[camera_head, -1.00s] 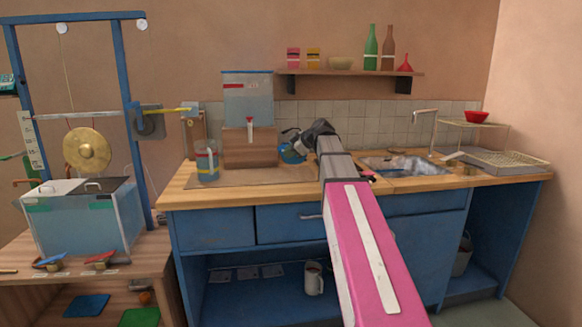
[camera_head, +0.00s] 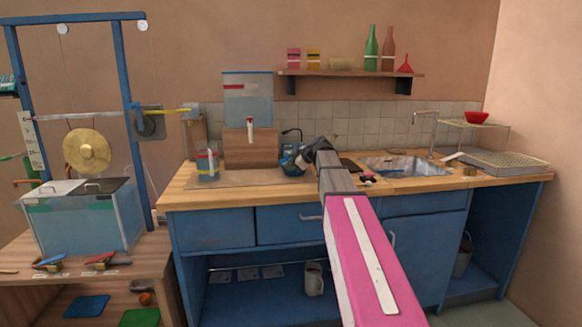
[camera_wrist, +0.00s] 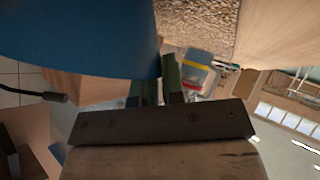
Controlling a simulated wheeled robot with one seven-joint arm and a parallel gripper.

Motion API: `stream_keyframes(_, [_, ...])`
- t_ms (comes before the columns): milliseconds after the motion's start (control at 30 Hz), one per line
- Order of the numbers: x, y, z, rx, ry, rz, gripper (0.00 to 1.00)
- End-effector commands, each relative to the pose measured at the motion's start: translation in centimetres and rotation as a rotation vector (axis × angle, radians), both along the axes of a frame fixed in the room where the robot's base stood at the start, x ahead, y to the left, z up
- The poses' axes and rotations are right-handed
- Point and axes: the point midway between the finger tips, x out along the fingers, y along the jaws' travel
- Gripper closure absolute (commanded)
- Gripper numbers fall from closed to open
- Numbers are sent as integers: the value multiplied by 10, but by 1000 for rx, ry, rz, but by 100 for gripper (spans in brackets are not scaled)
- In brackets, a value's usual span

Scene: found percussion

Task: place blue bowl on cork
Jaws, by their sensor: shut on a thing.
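The blue bowl (camera_head: 289,165) is tilted, held over the right part of the counter mat. It also fills the upper left of the wrist view (camera_wrist: 80,35). My gripper (camera_head: 303,157) is shut on the bowl's rim; its fingers (camera_wrist: 160,85) show in the wrist view, with the bowl beside them. The cork (camera_head: 235,181) is a flat tan mat on the wooden counter; its speckled surface shows at the top of the wrist view (camera_wrist: 203,18). I cannot tell whether the bowl touches it.
A water tank (camera_head: 247,92) sits on a wooden block (camera_head: 251,150) behind the mat. A clear jug (camera_head: 207,166) stands at the mat's left. A thin dark stem (camera_head: 293,133) rises behind the bowl. The sink (camera_head: 405,166) is to the right.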

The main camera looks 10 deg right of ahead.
Motion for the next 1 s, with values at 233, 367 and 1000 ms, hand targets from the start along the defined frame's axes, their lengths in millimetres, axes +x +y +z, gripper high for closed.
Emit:
stream_keyframes(233, [0,0,-1,0,0,0,78])
stream_keyframes(367, [0,0,-1,0,0,0,65])
stream_keyframes(1000, [-36,-38,37,0,-2,-2,65])
